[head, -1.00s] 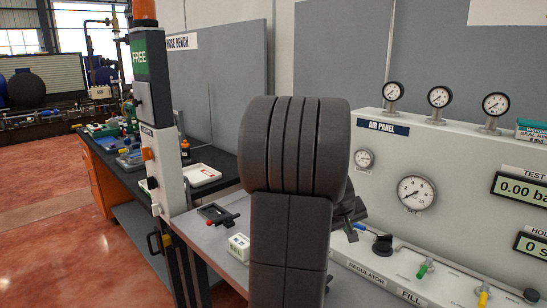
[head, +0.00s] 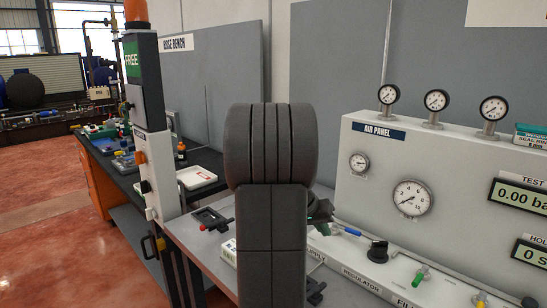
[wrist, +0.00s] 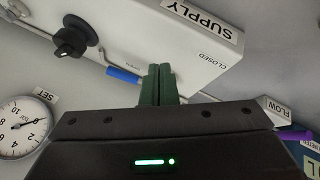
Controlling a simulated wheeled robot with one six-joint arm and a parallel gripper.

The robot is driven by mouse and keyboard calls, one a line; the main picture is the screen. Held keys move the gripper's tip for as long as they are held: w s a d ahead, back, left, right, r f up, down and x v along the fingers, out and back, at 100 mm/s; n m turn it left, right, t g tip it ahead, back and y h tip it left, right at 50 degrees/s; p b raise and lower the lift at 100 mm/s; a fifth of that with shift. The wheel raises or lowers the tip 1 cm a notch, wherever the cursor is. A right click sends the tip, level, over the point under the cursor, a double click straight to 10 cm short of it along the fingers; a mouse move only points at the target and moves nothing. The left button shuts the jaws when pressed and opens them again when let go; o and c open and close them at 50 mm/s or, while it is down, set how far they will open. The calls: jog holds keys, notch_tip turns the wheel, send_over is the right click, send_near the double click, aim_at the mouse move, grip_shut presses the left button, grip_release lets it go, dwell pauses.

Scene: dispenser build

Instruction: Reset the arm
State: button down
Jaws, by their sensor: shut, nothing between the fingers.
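My arm stands upright in the middle of the head view and hides most of my gripper; only a dark part shows at its right edge. In the wrist view my gripper (wrist: 159,72) has its two green fingers pressed together, with nothing between them. The fingertips are in front of the white air panel's lower box (wrist: 175,45), close to a blue lever (wrist: 124,75). I cannot tell whether they touch it. The same blue lever (head: 352,232) shows in the head view just right of my arm.
The air panel (head: 435,160) with gauges and a black regulator knob (head: 377,252) stands on the right. Red floor (head: 40,210) is clear at left.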

jog(key=m+g+p, duration=0.1)
jog(key=w+a+m+p, duration=0.1)
jog(key=m+p, duration=0.1)
jog(key=shift+w+a+r+g+h, duration=0.25)
jog(key=shift+w+g+h, duration=0.05)
jog(key=shift+g, duration=0.1)
jog(key=w+m+g+p, duration=0.1)
jog(key=p, duration=0.1)
jog(key=a+m+p, duration=0.1)
jog(key=m+p, duration=0.1)
jog(key=p, duration=0.1)
jog(key=shift+w+g, duration=0.4)
jog(key=shift+w+a+f, duration=0.2)
jog(key=shift+w+f, duration=0.05)
jog(key=shift+w+a+r+b, duration=0.2)
jog(key=shift+w+a+b, duration=0.15)
jog(key=shift+w+a, duration=0.2)
jog(key=shift+s+f, duration=0.1)
jog(key=shift+s, duration=0.05)
